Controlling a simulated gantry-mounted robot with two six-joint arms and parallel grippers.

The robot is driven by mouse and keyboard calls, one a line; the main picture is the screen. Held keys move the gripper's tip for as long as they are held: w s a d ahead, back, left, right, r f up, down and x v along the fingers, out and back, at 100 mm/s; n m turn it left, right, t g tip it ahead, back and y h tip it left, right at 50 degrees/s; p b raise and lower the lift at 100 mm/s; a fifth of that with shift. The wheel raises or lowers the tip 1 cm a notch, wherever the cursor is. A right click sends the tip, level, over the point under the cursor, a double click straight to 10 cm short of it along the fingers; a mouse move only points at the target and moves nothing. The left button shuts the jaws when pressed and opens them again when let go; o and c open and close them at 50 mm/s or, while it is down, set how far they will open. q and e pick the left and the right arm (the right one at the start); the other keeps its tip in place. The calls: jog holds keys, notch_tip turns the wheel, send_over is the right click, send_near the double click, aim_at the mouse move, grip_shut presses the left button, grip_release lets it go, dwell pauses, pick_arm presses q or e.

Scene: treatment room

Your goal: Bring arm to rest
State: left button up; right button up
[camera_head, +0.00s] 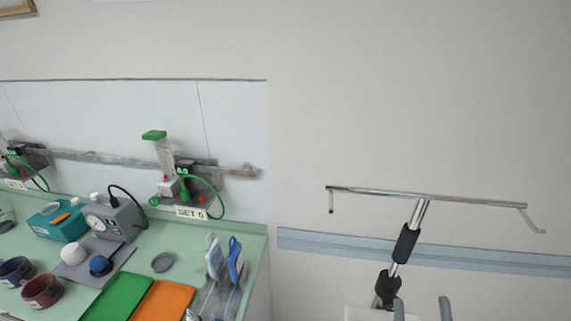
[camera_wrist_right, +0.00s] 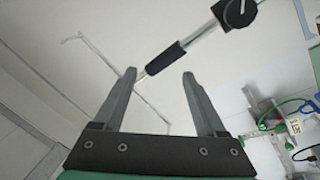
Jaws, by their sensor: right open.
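My right gripper (camera_head: 422,304) shows at the bottom edge of the head view, right of centre, with only its two grey fingertips in the picture. In the right wrist view the gripper (camera_wrist_right: 159,76) has its fingers wide apart, with nothing held between them. A metal pole with a black sleeve (camera_wrist_right: 166,60) shows beyond the fingers; I cannot tell its distance. My left gripper is not in view.
The metal stand (camera_head: 408,243) with a crossbar (camera_head: 430,195) rises behind the right fingertips. A green counter (camera_head: 150,262) at left bears a grey device (camera_head: 118,218), bowls, and green and orange sheets. A flowmeter (camera_head: 164,155) hangs on the wall rail.

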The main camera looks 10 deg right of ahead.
jog(key=w+r+m+t, duration=0.2)
jog(key=r+m, duration=0.1)
jog(key=r, duration=0.7)
jog(key=w+r+m+t, duration=0.2)
jog(key=r, duration=0.7)
jog(key=s+a+r+n+t+y+p, duration=0.1)
jog(key=s+a+r+n+t+y, duration=0.2)
jog(key=r+y, duration=0.4)
jog(key=a+r+t+y+p, duration=0.1)
jog(key=a+r+t+y, duration=0.3)
jog(key=r, duration=0.5)
notch_tip(320, 180, up, 22)
jog(key=g+y+p, duration=0.1)
jog(key=p, duration=2.1)
jog(key=shift+a, duration=0.45)
